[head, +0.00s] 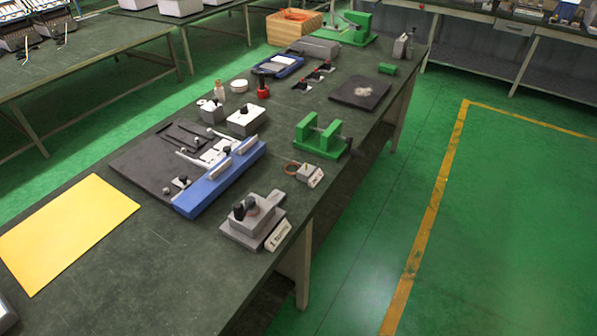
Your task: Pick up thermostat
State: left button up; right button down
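No object is clearly recognisable as the thermostat. Possible candidates on the long dark table (130,270) are a pale box with a black knob (246,120) near the middle and a small pale block (310,174) beside a brown ring near the right edge. A grey device with black knobs (253,220) and a white label sits at the near right edge. Neither of my grippers is in view.
A blue fixture (222,180) lies on a black mat (140,165), with a yellow sheet (65,230) to its left. Green clamps (322,138), a small red item (263,88) and a wooden box (294,26) stand farther back. Green floor is clear at right.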

aim_at(308, 174)
jog(key=i+l, duration=0.2)
jog(key=l, duration=0.15)
jog(key=i+l, duration=0.15)
jog(key=l, duration=0.2)
jog(key=i+l, duration=0.2)
jog(key=l, duration=0.1)
